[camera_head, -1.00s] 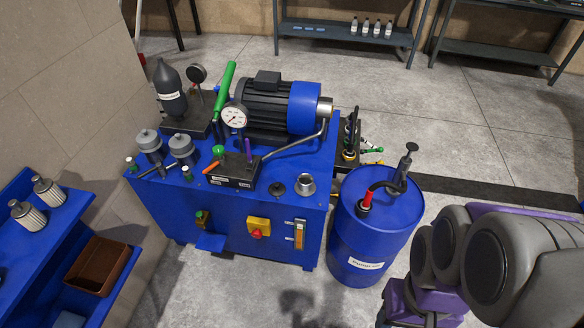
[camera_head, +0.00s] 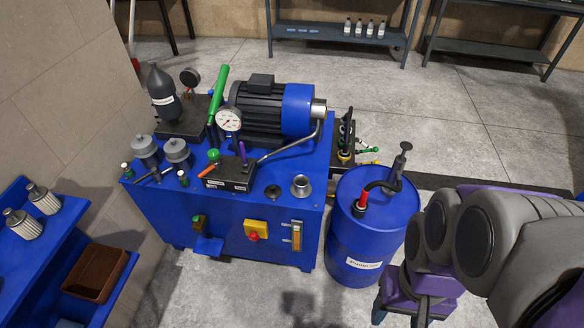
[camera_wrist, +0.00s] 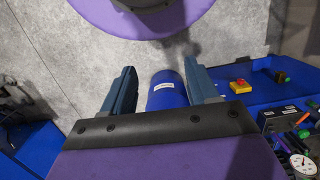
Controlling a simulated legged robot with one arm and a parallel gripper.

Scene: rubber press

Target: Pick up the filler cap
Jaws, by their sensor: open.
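A small dark round cap (camera_head: 273,191), which looks like the filler cap, lies on top of the blue hydraulic tank (camera_head: 275,213) near its front edge. A silver filler neck (camera_head: 301,187) stands just to its right. My arm comes in from the right in the head view, with its purple end low at the bottom right, beyond the blue drum and apart from the cap. In the wrist view my gripper (camera_wrist: 160,72) is open and empty, its two blue-grey fingers spread. I cannot make out the cap in the wrist view.
A blue drum (camera_head: 373,235) with a hand pump (camera_head: 399,163) stands between tank and arm. A motor (camera_head: 262,105), gauge (camera_head: 229,119), valve block (camera_head: 229,174) and bent pipe crowd the tank top behind the cap. A blue shelf (camera_head: 30,262) with a brown bin (camera_head: 95,272) is at left.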

